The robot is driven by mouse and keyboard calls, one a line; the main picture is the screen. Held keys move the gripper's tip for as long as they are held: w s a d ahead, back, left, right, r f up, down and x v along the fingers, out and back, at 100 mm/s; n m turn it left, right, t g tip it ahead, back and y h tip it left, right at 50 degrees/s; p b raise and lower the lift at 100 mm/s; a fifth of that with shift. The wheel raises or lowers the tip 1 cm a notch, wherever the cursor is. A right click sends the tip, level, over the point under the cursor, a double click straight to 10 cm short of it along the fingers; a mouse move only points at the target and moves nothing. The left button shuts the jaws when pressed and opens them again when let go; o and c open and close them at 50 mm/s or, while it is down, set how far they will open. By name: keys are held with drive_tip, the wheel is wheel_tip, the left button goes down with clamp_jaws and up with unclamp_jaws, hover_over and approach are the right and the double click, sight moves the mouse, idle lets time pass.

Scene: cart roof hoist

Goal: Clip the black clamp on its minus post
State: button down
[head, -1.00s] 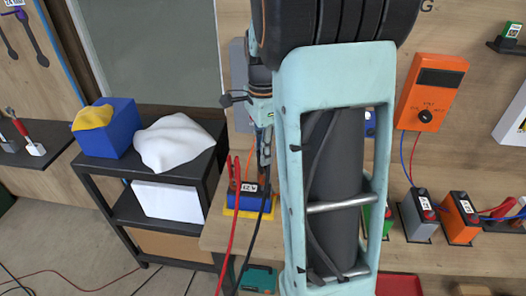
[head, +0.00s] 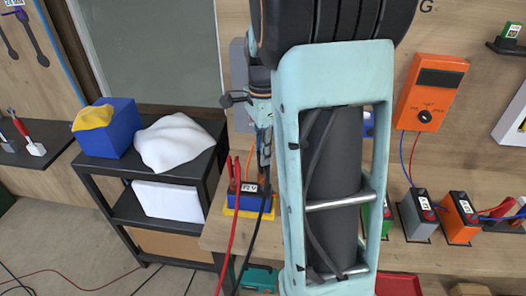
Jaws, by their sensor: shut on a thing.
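The blue battery (head: 243,203) with a 12 V label stands on a yellow base at the left end of the wooden bench. A red clamp (head: 235,175) stands upright at the left of its top, with a red cable running down. My gripper (head: 264,133) is above the right side of the battery, partly hidden by my arm. It is shut on the black clamp (head: 264,156), which points down close to the battery's right end. A black cable hangs from there. The minus post is hidden, and I cannot tell whether the clamp touches it.
Orange meter (head: 432,92) hangs on the back board. Grey (head: 417,215) and orange (head: 461,216) batteries stand to the right. A black shelf cart (head: 120,178) with a blue box (head: 104,128) and white cloth (head: 172,140) stands left. My arm blocks the middle.

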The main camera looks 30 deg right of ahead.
drive_tip(key=shift+f+b, duration=1.1)
drive_tip(key=shift+f, duration=0.6)
drive_tip(key=c, duration=1.8)
unclamp_jaws()
drive_tip(key=shift+r, duration=0.1)
drive_tip(key=shift+o, duration=0.2)
drive_tip(key=shift+r, duration=0.1)
wheel_tip(320, 180, up, 12)
drive_tip(key=shift+f, duration=0.1)
